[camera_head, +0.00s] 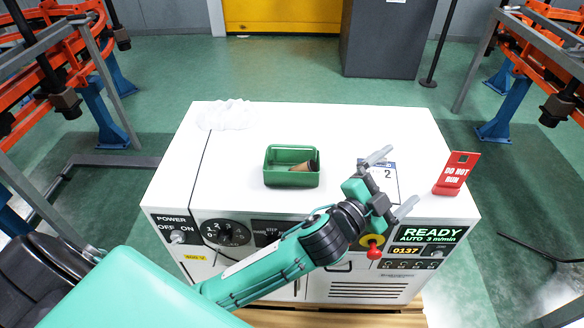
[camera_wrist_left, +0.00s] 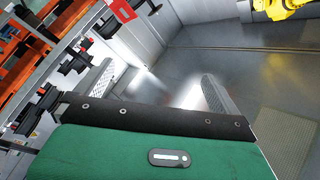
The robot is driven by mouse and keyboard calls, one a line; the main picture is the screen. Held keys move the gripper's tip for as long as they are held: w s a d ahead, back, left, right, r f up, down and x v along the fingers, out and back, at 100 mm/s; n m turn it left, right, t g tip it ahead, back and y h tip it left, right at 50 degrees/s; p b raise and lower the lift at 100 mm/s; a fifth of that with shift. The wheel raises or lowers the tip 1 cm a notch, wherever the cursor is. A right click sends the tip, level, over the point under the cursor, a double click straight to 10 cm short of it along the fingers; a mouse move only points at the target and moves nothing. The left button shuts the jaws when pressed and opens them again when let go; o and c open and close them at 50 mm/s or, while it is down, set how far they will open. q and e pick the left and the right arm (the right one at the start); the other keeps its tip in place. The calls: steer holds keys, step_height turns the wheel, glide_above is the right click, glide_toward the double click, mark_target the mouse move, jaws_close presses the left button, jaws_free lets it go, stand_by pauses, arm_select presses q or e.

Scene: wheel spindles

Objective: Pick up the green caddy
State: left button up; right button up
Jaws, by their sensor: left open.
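The green caddy (camera_head: 291,178) is an open rectangular box standing upright on the white top of the machine, near its middle. A brown object (camera_head: 302,166) lies in its right part and leans on the rim. My left gripper (camera_head: 392,182) is to the right of the caddy, over the machine's front right part, with its fingers spread and nothing between them. The left wrist view shows the same spread fingers (camera_wrist_left: 158,88) with no caddy between them. My right gripper is in neither view.
The white machine top (camera_head: 240,140) is mostly clear around the caddy. A crumpled clear thing (camera_head: 228,114) lies at the back left. A card marked 2 (camera_head: 385,178) is by my gripper. A red "DO NOT RUN" sign (camera_head: 456,173) stands at the right edge. A red knob (camera_head: 374,252) juts from the front.

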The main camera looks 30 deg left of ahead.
arm_select(q)
steer(key=s+d+r+m+g+h, duration=0.3)
steer(key=d+r+m+g+h, duration=0.5)
steer(key=d+m+h, duration=0.7)
steer(key=m+g+y, duration=1.2)
steer(key=m+y, duration=0.8)
steer(key=y, duration=0.7)
glide_toward(299, 148)
steer(key=shift+w+a+r, duration=0.1)
steer(key=shift+w+r, duration=0.15)
steer(key=shift+w, duration=0.05)
steer(key=shift+a+f, duration=0.2)
steer(key=shift+a, duration=0.05)
steer(key=x, duration=0.8)
steer(key=shift+f+p, duration=0.1)
steer(key=shift+p, duration=0.25)
steer(key=x, duration=0.5)
steer(key=shift+d+f+p, duration=0.1)
steer(key=shift+d+p, duration=0.15)
steer(key=shift+p, duration=0.15)
steer(key=c, duration=0.9)
steer(key=shift+c, duration=0.3)
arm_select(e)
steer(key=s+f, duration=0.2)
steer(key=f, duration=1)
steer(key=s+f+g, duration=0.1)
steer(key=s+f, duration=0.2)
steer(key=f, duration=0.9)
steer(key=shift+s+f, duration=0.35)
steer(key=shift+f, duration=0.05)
